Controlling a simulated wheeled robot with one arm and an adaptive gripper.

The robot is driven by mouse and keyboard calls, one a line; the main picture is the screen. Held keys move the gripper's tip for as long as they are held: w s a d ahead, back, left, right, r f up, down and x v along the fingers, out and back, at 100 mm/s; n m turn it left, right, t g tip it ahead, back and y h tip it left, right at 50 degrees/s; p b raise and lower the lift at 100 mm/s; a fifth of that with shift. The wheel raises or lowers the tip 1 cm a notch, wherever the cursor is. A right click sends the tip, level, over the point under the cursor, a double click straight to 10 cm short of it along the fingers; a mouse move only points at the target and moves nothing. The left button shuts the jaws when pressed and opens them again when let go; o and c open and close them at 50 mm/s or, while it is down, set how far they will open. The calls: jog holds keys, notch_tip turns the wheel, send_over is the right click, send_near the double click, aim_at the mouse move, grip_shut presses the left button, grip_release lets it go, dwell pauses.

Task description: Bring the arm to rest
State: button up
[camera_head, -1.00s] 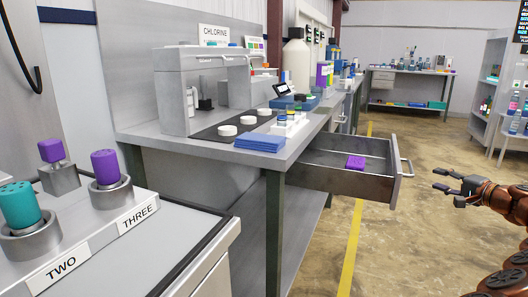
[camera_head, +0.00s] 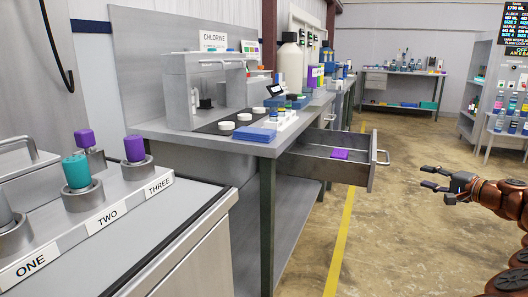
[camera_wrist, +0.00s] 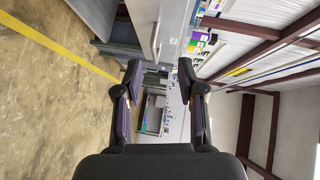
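My gripper (camera_head: 436,184) is at the right of the head view, over the bare floor and to the right of the open drawer. Its fingers are apart with nothing between them. The wrist view also shows the two dark fingers (camera_wrist: 160,88) spread wide and empty. My orange-brown arm reaches in from the right edge of the head view.
An open drawer (camera_head: 374,172) with a purple block (camera_head: 340,154) juts from the grey workbench (camera_head: 205,140). The concrete floor (camera_head: 400,240) is clear.

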jog(key=s+a+r+n+g+y+p, duration=0.2)
jog(key=a+r+p, duration=0.25)
jog(key=a, duration=0.55)
jog(key=s+a+r+n+g+y+p, duration=0.1)
jog(key=a+r+n+g+p, duration=0.2)
jog(key=a+r, duration=0.55)
jog(key=s+a+r+n+g+y+p, duration=0.2)
jog(key=a+r+p, duration=0.1)
jog(key=a, duration=0.9)
jog(key=s+a+r+n+g+h+p, duration=0.1)
jog(key=s+a+r+n+g+p, duration=0.25)
jog(key=s+a+p, duration=0.45)
jog(key=s+a+f+n+g+h+p, duration=0.1)
jog(key=s+a+g+h+p, duration=0.15)
jog(key=s, duration=0.65)
jog(key=s+a+f+n+g+h+p, duration=0.15)
jog(key=s+a+p, duration=0.25)
jog(key=s, duration=0.4)
jog(key=s+d+g+h+p, duration=0.1)
jog(key=s+d+h+p, duration=0.2)
jog(key=s, duration=0.6)
jog(key=s+d+m+g+h+p, duration=0.1)
jog(key=s+d+h+p, duration=0.2)
jog(key=s+d, duration=0.3)
jog(key=s+p, duration=0.1)
jog(key=s, duration=0.1)
jog(key=shift+s+f+p, duration=0.25)
jog(key=shift+s+p, duration=0.05)
jog(key=shift+s, duration=0.1)
jog(key=shift+a, duration=0.2)
